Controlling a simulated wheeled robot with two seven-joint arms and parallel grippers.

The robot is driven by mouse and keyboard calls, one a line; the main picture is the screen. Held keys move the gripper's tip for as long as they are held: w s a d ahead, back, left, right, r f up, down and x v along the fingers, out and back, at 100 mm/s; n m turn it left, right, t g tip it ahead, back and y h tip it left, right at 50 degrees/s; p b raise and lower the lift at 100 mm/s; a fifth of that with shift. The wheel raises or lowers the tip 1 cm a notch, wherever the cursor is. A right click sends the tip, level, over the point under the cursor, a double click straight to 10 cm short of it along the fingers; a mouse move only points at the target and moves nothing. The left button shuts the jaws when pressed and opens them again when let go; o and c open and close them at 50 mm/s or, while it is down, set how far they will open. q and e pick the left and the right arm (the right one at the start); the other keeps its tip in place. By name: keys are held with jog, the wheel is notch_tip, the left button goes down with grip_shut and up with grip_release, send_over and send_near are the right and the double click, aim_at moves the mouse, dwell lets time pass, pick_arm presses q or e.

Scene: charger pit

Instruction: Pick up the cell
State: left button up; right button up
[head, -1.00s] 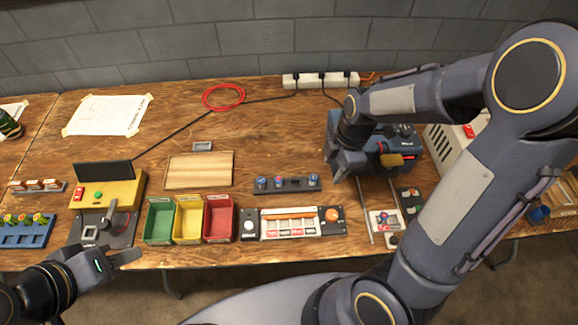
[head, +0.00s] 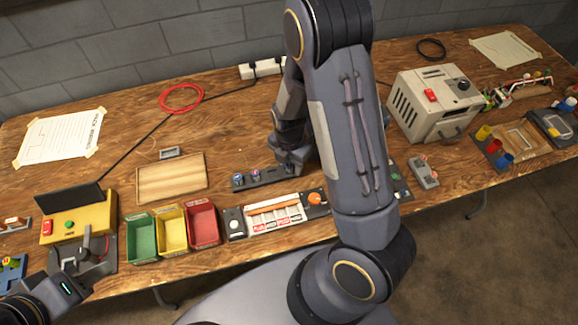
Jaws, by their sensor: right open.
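A dark rack (head: 268,179) stands near the middle of the wooden bench. Two small upright cells show at its left end, a left cell (head: 238,179) and a second cell (head: 255,175), with bluish and reddish colouring. My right gripper (head: 291,169) is low over the rack's right end, pointing down and open. It hides that end, so I cannot tell whether a cell is between its fingers. My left gripper (head: 72,283) is at the lower left, by the yellow device's dark base; its fingers are hard to make out.
Green (head: 141,237), yellow (head: 172,230) and red (head: 203,224) bins stand left of a panel with an orange knob (head: 315,198). A wooden board (head: 172,178) lies behind them. My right arm hides the bench right of the rack. A beige box (head: 437,100) stands further right.

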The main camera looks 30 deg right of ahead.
grip_shut()
dwell(0.3)
